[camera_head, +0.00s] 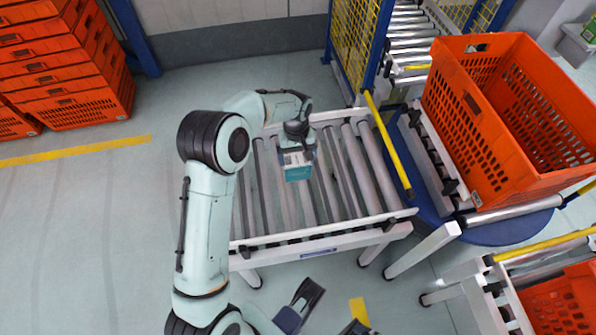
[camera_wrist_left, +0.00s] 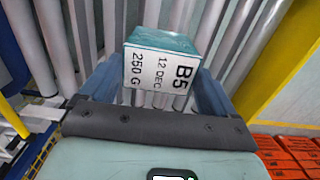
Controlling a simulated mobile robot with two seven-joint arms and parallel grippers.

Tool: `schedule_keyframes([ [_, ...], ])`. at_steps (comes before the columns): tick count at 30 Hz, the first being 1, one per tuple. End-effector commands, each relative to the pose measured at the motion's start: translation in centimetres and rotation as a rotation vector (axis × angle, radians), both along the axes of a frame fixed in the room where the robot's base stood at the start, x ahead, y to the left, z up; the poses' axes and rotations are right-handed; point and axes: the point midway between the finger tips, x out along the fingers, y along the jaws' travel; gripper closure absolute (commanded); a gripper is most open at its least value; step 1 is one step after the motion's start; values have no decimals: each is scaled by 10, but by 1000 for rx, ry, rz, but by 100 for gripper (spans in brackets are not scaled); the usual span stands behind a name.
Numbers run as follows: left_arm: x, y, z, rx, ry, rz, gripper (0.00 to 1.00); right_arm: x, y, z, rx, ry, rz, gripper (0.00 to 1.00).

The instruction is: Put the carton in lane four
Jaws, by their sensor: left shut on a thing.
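The carton (camera_head: 298,173) is a small teal box with a white label face. In the left wrist view the carton (camera_wrist_left: 160,72) shows the print "B5", "12 DEC" and "250 G". My left gripper (camera_head: 298,154) is shut on it, with one blue-grey finger on each side in the wrist view (camera_wrist_left: 160,95). The carton is held over the roller conveyor (camera_head: 345,185); the gap beneath it cannot be judged. No lane numbers can be read. Dark and blue-grey parts at the bottom edge of the head view look like my right gripper (camera_head: 330,315), cut off by the frame.
Another orange tote (camera_head: 565,300) is at the bottom right. Stacked orange totes (camera_head: 65,75) stand at the upper left. A yellow rail (camera_head: 388,145) edges the conveyor. Floor to the left is clear.

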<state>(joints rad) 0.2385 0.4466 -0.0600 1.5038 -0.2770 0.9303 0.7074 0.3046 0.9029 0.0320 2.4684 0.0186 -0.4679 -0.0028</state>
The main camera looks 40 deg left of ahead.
Motion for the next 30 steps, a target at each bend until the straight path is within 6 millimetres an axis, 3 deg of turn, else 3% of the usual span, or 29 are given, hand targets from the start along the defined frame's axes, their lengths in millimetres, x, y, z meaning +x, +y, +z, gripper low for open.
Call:
schedule_keyframes([
  [3, 0, 0, -27, 0, 3, 0, 78, 9, -4, -8, -11, -23, -9, 0],
  [11, 1, 0, -47, 0, -1, 0, 78, 15, -7, -11, -18, -39, -16, 0],
  [18, 0, 0, -82, 0, 1, 1, 78, 24, -11, -20, -31, -65, -28, 0],
  [30, 1, 0, -88, 0, -2, 0, 78, 28, -13, -22, -35, -74, -30, 0],
])
